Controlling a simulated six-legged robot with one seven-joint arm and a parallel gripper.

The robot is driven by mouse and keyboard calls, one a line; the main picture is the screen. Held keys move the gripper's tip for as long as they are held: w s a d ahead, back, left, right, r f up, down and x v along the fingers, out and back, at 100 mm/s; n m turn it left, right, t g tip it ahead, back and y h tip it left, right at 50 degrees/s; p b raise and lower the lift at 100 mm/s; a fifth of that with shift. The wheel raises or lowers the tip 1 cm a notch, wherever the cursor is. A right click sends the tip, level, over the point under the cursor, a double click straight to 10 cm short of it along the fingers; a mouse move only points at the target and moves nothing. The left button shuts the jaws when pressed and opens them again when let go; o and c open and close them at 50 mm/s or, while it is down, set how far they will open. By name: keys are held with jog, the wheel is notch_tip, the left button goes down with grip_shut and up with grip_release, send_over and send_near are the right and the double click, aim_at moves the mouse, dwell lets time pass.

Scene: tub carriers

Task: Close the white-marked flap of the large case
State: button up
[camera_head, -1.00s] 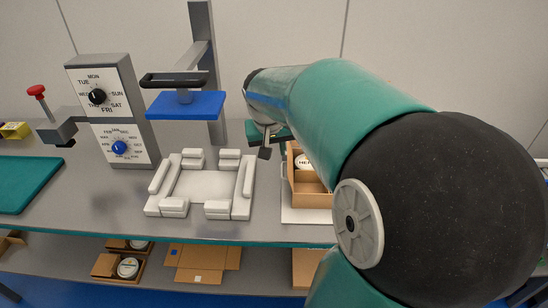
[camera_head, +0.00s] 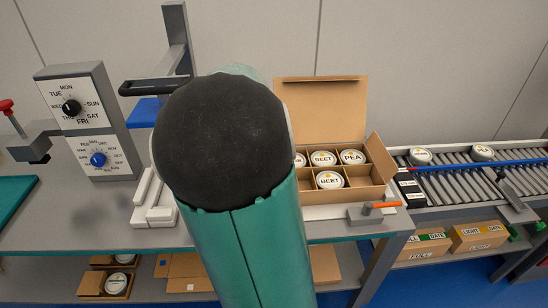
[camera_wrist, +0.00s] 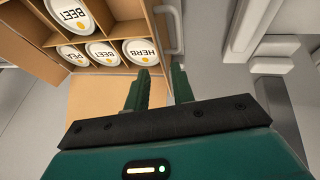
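The large case (camera_head: 358,198) is an open cardboard box on the bench, holding several white labelled tubs in compartments; it also shows in the wrist view (camera_wrist: 112,67). Its tall back flap (camera_head: 320,105) stands up, and a right flap (camera_head: 382,157) is raised and leans outward. My arm hides the case's left part in the head view. I see no white mark on the visible flaps. My gripper (camera_wrist: 161,76) is open and empty in the wrist view, with its fingertips beside the case and apart from each other. The arm hides it in the head view.
An orange-handled clamp (camera_head: 372,212) stands at the case's front right. A roller conveyor (camera_head: 460,180) with tubs lies to the right. A white fixture (camera_head: 154,200), a dial panel (camera_head: 85,120) and a post with a black handle (camera_head: 155,85) stand to the left.

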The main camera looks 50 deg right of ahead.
jog(key=x, duration=0.6)
jog(key=shift+w+d+f, duration=0.1)
jog(key=shift+w+f, duration=0.05)
jog(key=shift+f, duration=0.15)
jog(key=shift+c, duration=0.3)
grip_shut()
